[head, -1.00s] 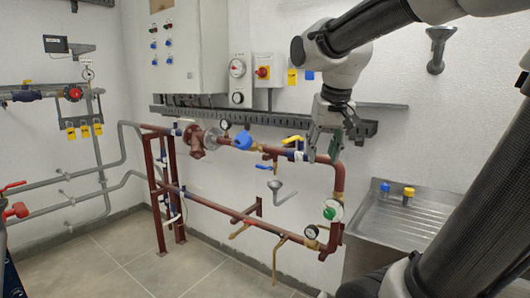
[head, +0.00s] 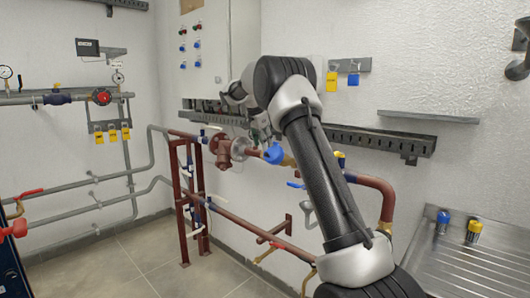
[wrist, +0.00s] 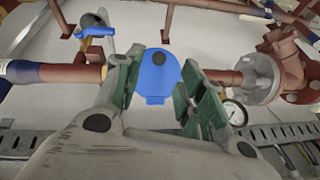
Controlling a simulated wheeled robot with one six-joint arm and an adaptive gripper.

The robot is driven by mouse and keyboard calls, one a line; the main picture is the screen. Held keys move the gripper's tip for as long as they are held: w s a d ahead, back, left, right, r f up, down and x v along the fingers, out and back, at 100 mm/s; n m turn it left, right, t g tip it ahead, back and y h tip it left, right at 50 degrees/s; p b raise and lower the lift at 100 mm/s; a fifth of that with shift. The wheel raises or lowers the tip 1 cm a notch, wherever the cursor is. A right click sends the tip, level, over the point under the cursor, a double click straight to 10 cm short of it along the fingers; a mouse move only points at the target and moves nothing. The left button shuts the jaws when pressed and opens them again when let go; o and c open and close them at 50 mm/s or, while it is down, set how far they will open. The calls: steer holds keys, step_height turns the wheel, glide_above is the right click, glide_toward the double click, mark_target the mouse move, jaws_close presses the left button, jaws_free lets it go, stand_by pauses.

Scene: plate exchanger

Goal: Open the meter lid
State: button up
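The blue meter lid (head: 273,153) is on the red pipe, right of a red flange, in the head view. It also shows in the wrist view (wrist: 156,76), where it looks shut and lies beyond and between the fingertips. My gripper (wrist: 164,68) is open, with a green-padded finger to either side of the lid's outline. I cannot tell whether a finger touches the lid. In the head view my gripper (head: 262,130) is just above the lid, partly hidden by my arm. The meter body under the lid is hidden.
A red flange (head: 222,150) and a pressure gauge (wrist: 235,112) are close to the lid. A blue-handled valve (wrist: 97,30) is on the other side. A grey wall rail (head: 370,140) runs behind. A metal sink (head: 440,265) stands at the right.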

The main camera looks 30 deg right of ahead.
mark_target(266, 153)
steer(key=x, duration=0.5)
steer(key=shift+c, duration=0.5)
jaws_close()
